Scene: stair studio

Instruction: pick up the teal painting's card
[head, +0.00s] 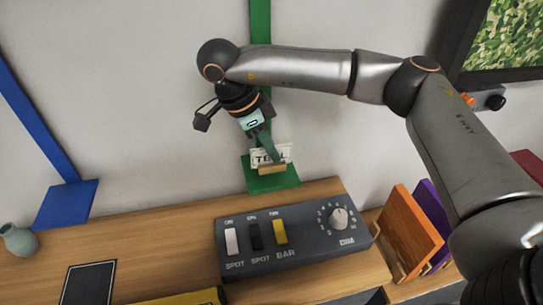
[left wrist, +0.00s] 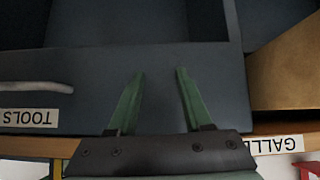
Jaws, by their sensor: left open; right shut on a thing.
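The white card (head: 286,152) with dark lettering, partly readable as "T…L", stands in a small wooden holder (head: 271,170) on a green ledge against the wall. My right gripper (head: 270,153) reaches down from above with its green fingers shut on the card, hiding the middle of its lettering. The card's bottom is still at the holder. My left gripper (left wrist: 156,75) shows in the left wrist view, open and empty, in front of a dark grey drawer unit labelled TOOLS. The teal painting itself is not seen.
The green ledge (head: 272,183) hangs above a wooden top (head: 160,248). A dark control box (head: 300,265) with sliders and a knob stands just below. Orange and purple panels (head: 408,232) stand right. A blue ledge (head: 66,204) and a teal vase (head: 18,240) are left.

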